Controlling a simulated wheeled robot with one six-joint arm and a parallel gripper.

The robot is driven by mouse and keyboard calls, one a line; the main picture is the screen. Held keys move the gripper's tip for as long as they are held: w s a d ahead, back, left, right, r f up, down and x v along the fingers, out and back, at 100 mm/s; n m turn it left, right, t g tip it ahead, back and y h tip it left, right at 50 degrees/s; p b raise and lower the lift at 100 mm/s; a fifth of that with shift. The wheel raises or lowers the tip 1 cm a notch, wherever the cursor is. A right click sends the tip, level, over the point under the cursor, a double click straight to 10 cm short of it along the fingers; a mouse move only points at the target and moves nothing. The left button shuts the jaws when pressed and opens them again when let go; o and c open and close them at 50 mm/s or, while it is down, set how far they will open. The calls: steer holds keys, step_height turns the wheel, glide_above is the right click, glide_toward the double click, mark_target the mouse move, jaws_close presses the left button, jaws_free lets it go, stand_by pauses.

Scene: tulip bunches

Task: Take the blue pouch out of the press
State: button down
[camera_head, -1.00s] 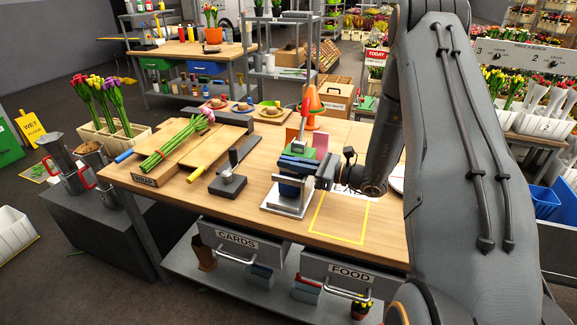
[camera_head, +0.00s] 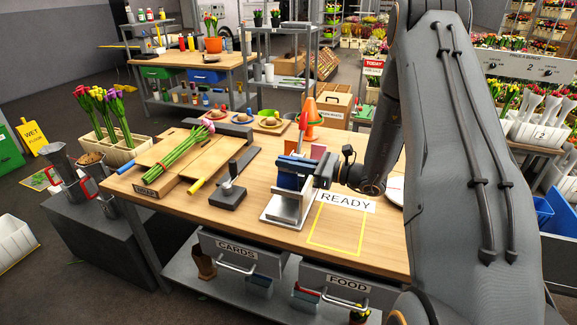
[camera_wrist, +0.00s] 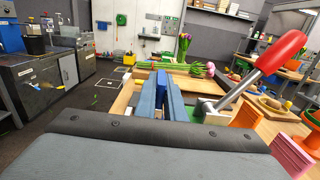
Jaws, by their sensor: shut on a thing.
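The press (camera_head: 282,212) stands on the wooden table (camera_head: 258,190), with a light metal base and a raised red lever (camera_head: 303,121). My gripper (camera_head: 312,172) is above the press and shut on the blue pouch (camera_head: 289,181). In the wrist view the pouch (camera_wrist: 161,79) shows as a narrow blue strip between the two fingers. Its lower edge is close over the press's metal jaws; I cannot tell whether it is fully clear of them.
A yellow outlined square (camera_head: 337,229) beside a READY label (camera_head: 345,202) is empty, right of the press. A black-based lever tool (camera_head: 229,195) and tulips (camera_head: 178,155) on a board lie to the left. An orange cone (camera_head: 311,117) stands behind.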

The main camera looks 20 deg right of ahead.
steer(key=shift+r+p, duration=2.05)
steer(key=shift+r, duration=1.8)
steer(key=shift+d, duration=0.15)
